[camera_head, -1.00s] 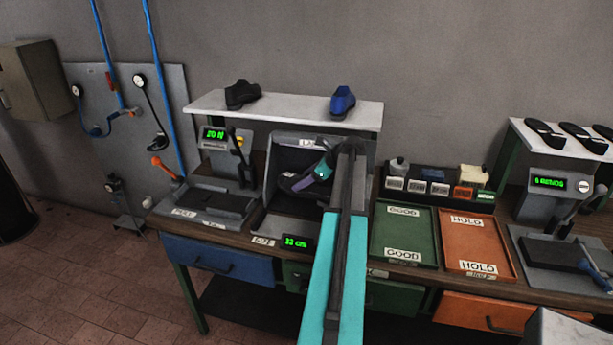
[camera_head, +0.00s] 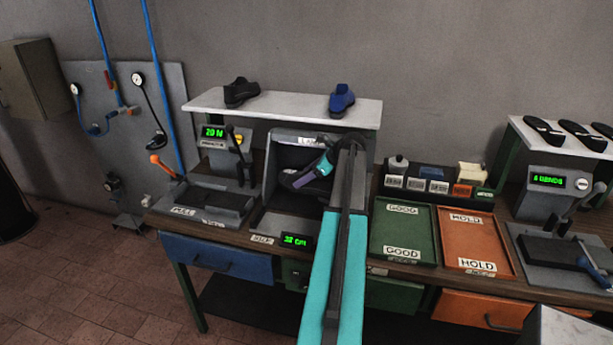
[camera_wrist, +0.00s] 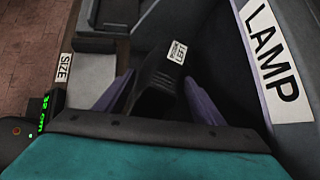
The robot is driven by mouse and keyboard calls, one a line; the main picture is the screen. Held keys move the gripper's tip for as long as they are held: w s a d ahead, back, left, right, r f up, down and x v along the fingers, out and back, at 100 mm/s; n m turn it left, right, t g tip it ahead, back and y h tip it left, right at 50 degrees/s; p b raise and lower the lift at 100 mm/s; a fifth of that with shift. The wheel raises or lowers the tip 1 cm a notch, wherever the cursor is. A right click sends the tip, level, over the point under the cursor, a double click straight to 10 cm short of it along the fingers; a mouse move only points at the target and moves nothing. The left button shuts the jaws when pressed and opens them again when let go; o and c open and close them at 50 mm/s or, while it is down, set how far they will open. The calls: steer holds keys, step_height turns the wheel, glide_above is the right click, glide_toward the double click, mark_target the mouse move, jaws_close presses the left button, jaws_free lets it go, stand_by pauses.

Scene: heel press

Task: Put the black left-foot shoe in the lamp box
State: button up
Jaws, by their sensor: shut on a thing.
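The lamp box (camera_head: 268,196) is a grey open-fronted box on the bench, under the white shelf. Its LAMP sign also shows in the wrist view (camera_wrist: 272,48). My gripper (camera_wrist: 160,92) has its two purple fingers shut on a black shoe (camera_wrist: 158,100), which bears a white label reading LEFT. In the head view, my gripper (camera_head: 304,180) and the dark shoe (camera_head: 287,179) are at the opening of the lamp box, seemingly inside it. My arm hides the box's right part. I cannot tell whether the shoe touches the box floor.
Another black shoe (camera_head: 240,93) and a blue shoe (camera_head: 342,100) stand on the white shelf (camera_head: 290,108). A press with a green display (camera_head: 213,133) is left of the box. A green GOOD tray (camera_head: 403,232) and an orange HOLD tray (camera_head: 476,241) lie to the right.

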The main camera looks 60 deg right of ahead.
mark_target(306, 189)
steer(key=shift+f+b, duration=2.25)
steer(key=shift+f, duration=0.8)
steer(key=shift+f, duration=0.15)
steer(key=o, duration=2.1)
steer(key=shift+c, duration=0.2)
steer(key=shift+s, duration=0.1)
steer(key=b+v, duration=0.3)
steer(key=v, duration=1)
steer(key=shift+s+r, duration=0.25)
